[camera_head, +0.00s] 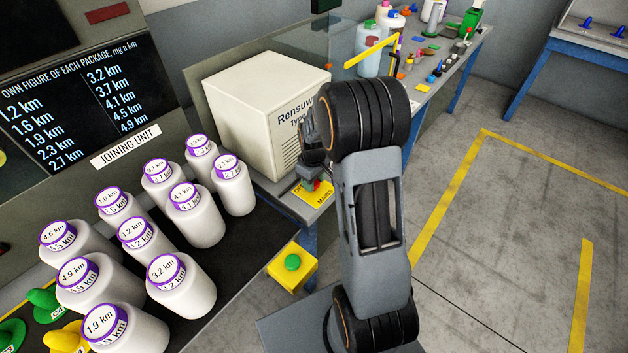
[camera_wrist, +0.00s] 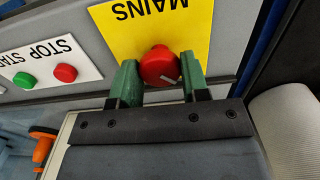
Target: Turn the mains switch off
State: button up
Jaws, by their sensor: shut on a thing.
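The mains switch is a red round knob (camera_wrist: 161,66) with a pale pointer mark, on a yellow plate (camera_wrist: 125,30) lettered MAINS, upside down in the wrist view. My gripper (camera_wrist: 160,82) has its two green fingers on either side of the knob and is shut on it. In the head view the yellow plate (camera_head: 318,198) lies on the bench edge beside the white box. My gripper (camera_head: 311,182) is at the knob there, partly hidden behind my arm. Only a little of the red knob shows in the head view.
A white STOP/START plate (camera_wrist: 45,60) with green and red buttons lies beside the mains plate. The white Rensuw box (camera_head: 255,110) stands close behind my gripper.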

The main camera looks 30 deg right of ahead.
jog(key=shift+w+r, duration=0.1)
dwell(0.4)
jog(key=o, duration=0.9)
notch_tip(320, 180, up, 14)
jog(key=shift+f, duration=0.15)
dwell(0.5)
